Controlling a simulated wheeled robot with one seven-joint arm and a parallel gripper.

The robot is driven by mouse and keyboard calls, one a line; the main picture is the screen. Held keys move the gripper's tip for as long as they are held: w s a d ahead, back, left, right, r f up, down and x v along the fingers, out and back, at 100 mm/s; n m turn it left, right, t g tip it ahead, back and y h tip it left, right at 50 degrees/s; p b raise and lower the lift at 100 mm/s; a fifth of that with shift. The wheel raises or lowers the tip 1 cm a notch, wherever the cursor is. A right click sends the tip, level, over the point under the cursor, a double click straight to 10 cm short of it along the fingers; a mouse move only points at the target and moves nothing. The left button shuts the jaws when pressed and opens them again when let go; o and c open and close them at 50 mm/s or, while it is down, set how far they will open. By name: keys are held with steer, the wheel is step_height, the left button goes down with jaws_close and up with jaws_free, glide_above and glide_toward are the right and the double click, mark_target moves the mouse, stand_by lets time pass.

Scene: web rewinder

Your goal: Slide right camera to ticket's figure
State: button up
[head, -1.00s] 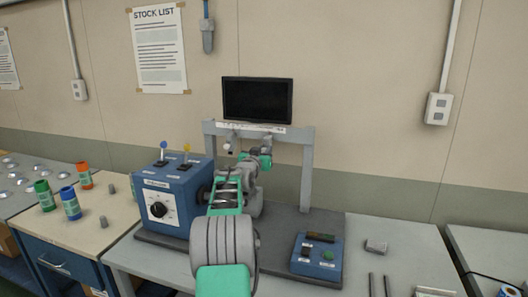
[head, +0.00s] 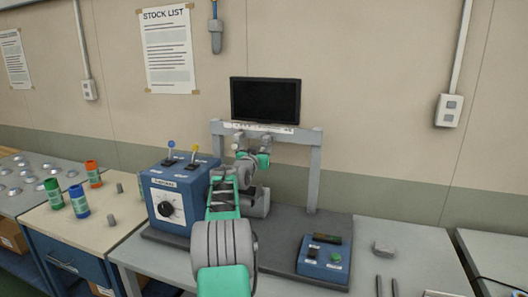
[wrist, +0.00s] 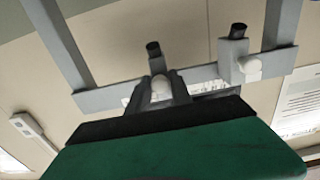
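Two small cameras hang on the grey crossbar (head: 222,126) of a frame under the dark monitor (head: 266,99). The left camera (head: 239,138) is free; it shows on the right of the wrist view with its pale knob (wrist: 250,68). The right camera (wrist: 153,52) is at my gripper, with its white knob (wrist: 160,84) between the fingertips. My gripper (wrist: 163,88) looks shut on that knob; it also shows at the bar in the head view (head: 262,156). A white marked strip (head: 260,127) runs along the bar; its figures are unreadable. I cannot make out a ticket.
A blue box with a dial and two levers (head: 174,200) stands left of my arm. A blue button box (head: 322,262) sits front right. The frame's right post (head: 315,175) bounds the bar. A stock list (head: 169,48) hangs on the wall.

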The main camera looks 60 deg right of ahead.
steer(key=o, duration=0.3)
steer(key=s+a+b, duration=0.1)
steer(key=a+b, duration=0.1)
steer(key=a, duration=0.5)
steer(key=shift+a, duration=0.4)
steer(key=shift+s, duration=0.15)
